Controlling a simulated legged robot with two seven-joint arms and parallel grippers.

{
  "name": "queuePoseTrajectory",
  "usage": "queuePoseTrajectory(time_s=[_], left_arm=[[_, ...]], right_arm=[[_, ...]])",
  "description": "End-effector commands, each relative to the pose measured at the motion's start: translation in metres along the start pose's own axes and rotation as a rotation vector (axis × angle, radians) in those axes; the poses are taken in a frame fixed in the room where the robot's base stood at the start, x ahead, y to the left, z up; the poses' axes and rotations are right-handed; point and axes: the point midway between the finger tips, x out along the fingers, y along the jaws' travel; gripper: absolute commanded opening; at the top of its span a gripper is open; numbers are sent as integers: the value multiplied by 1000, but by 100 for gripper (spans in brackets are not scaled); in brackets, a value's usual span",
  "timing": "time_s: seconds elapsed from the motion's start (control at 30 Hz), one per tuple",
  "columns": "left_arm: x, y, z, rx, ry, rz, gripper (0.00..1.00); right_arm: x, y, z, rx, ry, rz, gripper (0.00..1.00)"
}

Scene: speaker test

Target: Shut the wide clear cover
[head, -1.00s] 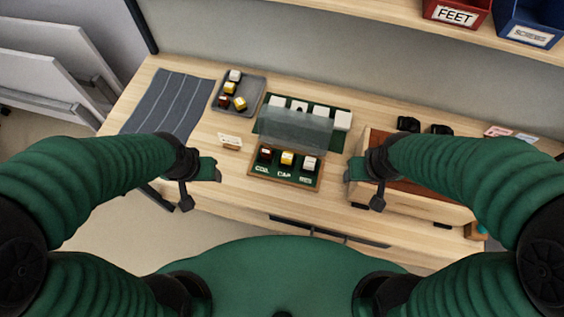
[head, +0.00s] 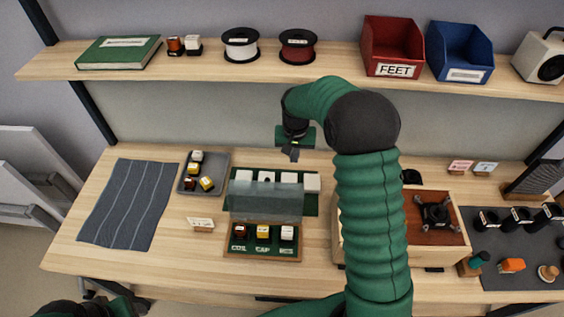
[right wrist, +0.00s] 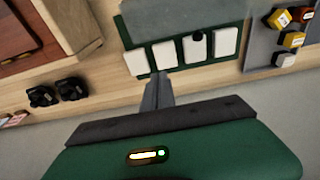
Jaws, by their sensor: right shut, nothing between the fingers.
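The wide clear cover (head: 265,203) stands raised and tilted at the back of a small wooden-framed tray (head: 262,256). The tray's labelled compartments with small parts show open in front of it. The cover also shows as a greyish panel at the top of the right wrist view (right wrist: 180,16). My right gripper (head: 292,155) is shut and empty, behind the cover and above the back of the bench; its fingers also show in the right wrist view (right wrist: 157,92). My left gripper (head: 138,303) is partly cut off at the bottom left; its jaws are unclear.
A green board with white blocks (head: 312,183) lies behind the cover. A grey tray of small parts (head: 217,162) and a small sign (head: 201,225) are left of it. A wooden box (head: 455,254) is at right. A shelf (head: 210,66) runs above the back.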

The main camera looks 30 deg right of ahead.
Motion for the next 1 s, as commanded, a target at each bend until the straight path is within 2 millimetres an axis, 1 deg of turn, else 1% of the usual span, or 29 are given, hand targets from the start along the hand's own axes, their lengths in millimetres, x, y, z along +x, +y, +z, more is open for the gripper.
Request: queuePoseTrajectory(time_s=[0.2,0.37,0.4,0.5,0.6,0.7,1.0], left_arm=[[-7,0,-2,0,0,0,59],[-12,0,-3,0,0,0,59],[-17,0,-4,0,0,0,59],[-22,0,-5,0,0,0,59],[-24,0,-6,0,0,0,59],[-24,0,-6,0,0,0,59],[-23,0,-5,0,0,0,59]], right_arm=[[48,-2,0,-3,-5,2,0],[81,-2,2,-3,-4,2,0],[71,-3,10,-6,0,0,0],[66,-2,26,-5,0,0,0],[64,-1,34,-3,0,-1,0],[65,-1,38,-3,1,-1,0],[66,-2,38,-3,1,-1,0]])
